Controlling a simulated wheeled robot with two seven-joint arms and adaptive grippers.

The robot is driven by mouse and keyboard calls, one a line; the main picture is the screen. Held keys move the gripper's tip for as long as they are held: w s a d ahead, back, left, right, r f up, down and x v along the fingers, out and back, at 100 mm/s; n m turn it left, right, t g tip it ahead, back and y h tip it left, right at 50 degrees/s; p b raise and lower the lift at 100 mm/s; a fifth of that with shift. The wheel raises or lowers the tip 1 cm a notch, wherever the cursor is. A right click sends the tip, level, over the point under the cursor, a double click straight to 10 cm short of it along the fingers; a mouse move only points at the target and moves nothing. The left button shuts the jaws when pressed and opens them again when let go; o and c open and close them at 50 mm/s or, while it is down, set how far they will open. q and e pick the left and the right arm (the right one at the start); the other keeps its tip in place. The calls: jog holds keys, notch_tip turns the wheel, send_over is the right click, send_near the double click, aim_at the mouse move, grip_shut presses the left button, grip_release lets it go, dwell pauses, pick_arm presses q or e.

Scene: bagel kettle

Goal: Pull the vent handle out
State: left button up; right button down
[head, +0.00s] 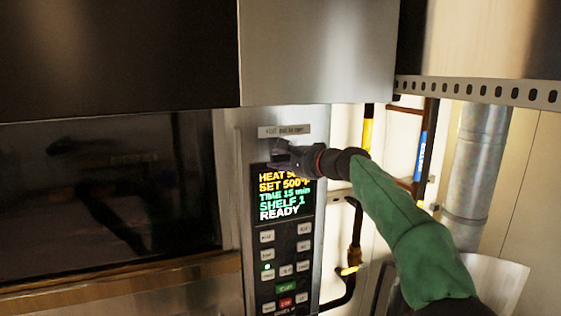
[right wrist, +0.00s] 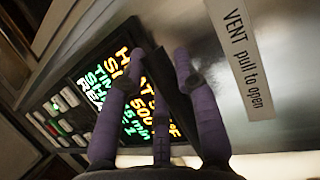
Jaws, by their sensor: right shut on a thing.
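My right gripper (head: 278,157) is at the oven's control panel, just below the vent label (head: 284,131). In the head view the gripper mostly hides the handle, and how far the handle stands out from the panel is hard to tell. My left gripper is in neither view.
A lit display (head: 286,195) reading "READY" and several buttons (head: 285,268) lie below the gripper. A dark oven window (head: 110,190) is to the left. A steel hood (head: 320,50) hangs above. Pipes (head: 475,160) stand at the right.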

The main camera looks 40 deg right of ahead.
jog(key=shift+s+a+f+b, duration=0.1)
jog(key=shift+s+b, duration=0.25)
jog(key=shift+s, duration=0.05)
jog(key=s+a+b, duration=0.2)
jog(key=s+b, duration=0.1)
jog(key=s, duration=0.2)
jog(key=shift+s, duration=0.4)
jog(key=c, duration=0.9)
grip_release()
jog(key=shift+s, duration=0.3)
jog(key=s+d+r, duration=0.1)
jog(key=s+r, duration=0.1)
jog(key=s, duration=0.9)
jog(key=shift+s+r, duration=0.15)
jog(key=shift+s, duration=0.25)
